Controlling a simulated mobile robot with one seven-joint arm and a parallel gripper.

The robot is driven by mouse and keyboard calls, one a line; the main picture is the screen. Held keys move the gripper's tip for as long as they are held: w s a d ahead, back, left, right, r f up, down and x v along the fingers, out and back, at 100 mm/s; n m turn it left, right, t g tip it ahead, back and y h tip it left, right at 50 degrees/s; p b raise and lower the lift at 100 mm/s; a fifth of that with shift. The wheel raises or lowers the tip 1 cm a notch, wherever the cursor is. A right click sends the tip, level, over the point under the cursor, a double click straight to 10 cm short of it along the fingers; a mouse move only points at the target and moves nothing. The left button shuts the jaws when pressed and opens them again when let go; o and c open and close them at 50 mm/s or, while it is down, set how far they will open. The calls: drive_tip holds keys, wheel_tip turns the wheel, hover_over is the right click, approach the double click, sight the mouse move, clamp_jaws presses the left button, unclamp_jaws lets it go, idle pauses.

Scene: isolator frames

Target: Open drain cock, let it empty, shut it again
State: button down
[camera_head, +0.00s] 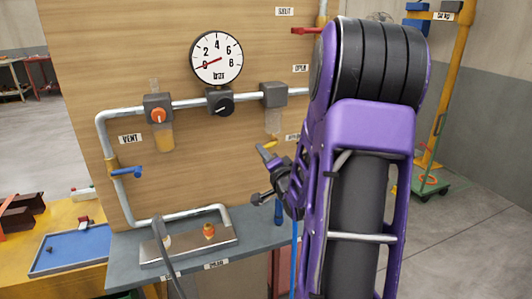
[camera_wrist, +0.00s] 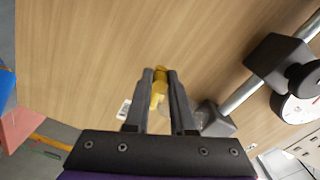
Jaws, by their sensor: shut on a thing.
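My gripper (camera_wrist: 161,74) is shut on a small yellow piece (camera_wrist: 159,90) between its fingertips, which looks like the drain cock's handle. In the head view my gripper (camera_head: 272,158) is beside the board, below the right-hand unit (camera_head: 273,95) on the pipe. That unit has a clear bowl (camera_head: 273,122) under it; its lower end is close to my gripper and the cock body is hard to make out. The left unit's bowl (camera_head: 162,138) holds amber liquid. Whether the cock is open or shut I cannot tell, and no flow shows.
The gauge (camera_head: 216,58) needle points near 0. A blue lever (camera_head: 128,172) is on the left pipe by a VENT label. A red lever (camera_head: 305,30) is at the top, beside my arm. The grey bench top (camera_head: 130,260) runs below the board. My arm hides the board's right side.

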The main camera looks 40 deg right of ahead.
drive_tip(key=shift+w+a+r+m+p, duration=0.15)
drive_tip(key=shift+r+m+p, duration=0.7)
drive_tip(key=shift+m, duration=0.55)
drive_tip(key=shift+r, duration=0.1)
drive_tip(key=c, duration=0.8)
unclamp_jaws()
drive_tip(key=shift+o, duration=0.2)
drive_tip(key=shift+f, duration=0.2)
